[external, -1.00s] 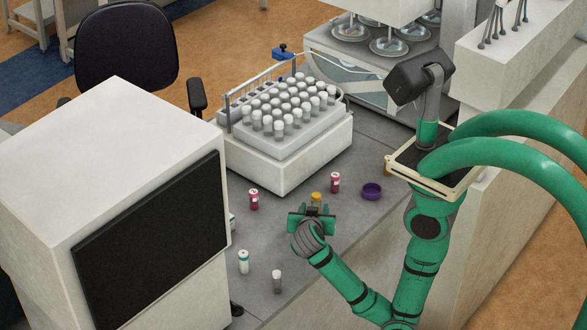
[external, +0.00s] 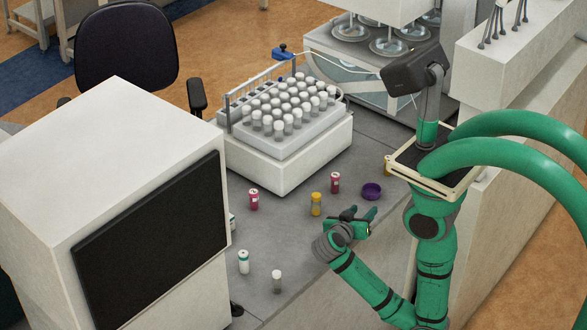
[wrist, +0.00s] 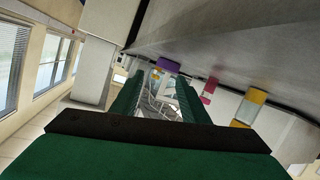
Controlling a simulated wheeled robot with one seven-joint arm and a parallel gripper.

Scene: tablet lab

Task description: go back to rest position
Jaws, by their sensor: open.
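My gripper (external: 357,214) is open and empty over the front right part of the grey bench, in the external view. A yellow vial (external: 316,204) stands upright on the bench to its left, apart from it. The wrist view is tilted and shows a purple item (wrist: 168,64), a pink-red vial (wrist: 209,90) and a yellow-topped vial (wrist: 250,107).
A white rack (external: 290,145) with several capped tubes stands behind. A white machine with a dark screen (external: 150,240) is at left.

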